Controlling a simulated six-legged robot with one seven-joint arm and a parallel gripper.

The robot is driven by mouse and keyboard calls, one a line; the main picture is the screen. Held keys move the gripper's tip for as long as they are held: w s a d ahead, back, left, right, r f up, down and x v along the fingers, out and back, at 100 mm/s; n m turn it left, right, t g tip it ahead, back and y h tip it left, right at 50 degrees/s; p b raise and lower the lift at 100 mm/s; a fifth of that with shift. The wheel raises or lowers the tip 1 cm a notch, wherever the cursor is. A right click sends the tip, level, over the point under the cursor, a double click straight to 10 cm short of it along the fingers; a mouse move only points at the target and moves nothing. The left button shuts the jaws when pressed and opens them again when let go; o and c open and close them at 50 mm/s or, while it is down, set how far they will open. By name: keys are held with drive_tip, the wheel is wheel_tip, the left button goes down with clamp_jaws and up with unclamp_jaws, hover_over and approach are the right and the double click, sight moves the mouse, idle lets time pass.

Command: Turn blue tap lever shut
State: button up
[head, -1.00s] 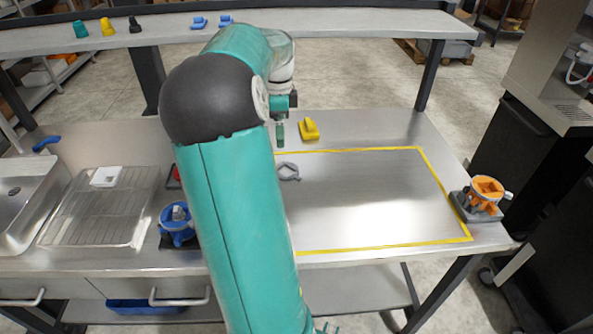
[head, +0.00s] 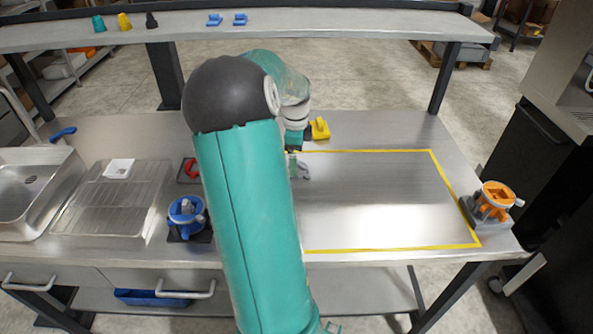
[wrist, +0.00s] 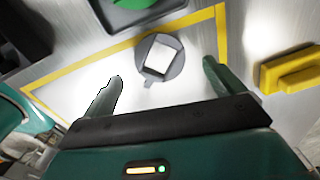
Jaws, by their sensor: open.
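A blue round fixture (head: 187,213) with a grey piece at its side stands on a dark base left of my arm in the head view. I cannot make out a separate lever on it or how one is turned. A small blue handle-shaped piece (head: 62,133) lies at the back left by the sink. My gripper (wrist: 160,75) is open and empty. A grey ring with a square opening (wrist: 160,58) lies on the bench ahead of and between its fingers. In the head view my gripper (head: 292,166) partly hides this ring (head: 304,170), well right of the blue fixture.
A yellow block (head: 319,128) lies behind my gripper. A red fixture (head: 190,169) is partly hidden by my arm. An orange fixture (head: 494,199) stands at the right edge. The yellow-taped area (head: 390,205) is mostly clear. A sink and rack (head: 110,210) are left.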

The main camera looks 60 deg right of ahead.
wheel_tip(320, 180, down, 3)
drive_tip(key=shift+f, duration=0.2)
drive_tip(key=c, duration=1.1)
drive_tip(key=shift+r, duration=0.15)
wheel_tip(320, 180, up, 10)
drive_tip(key=shift+f, duration=0.1)
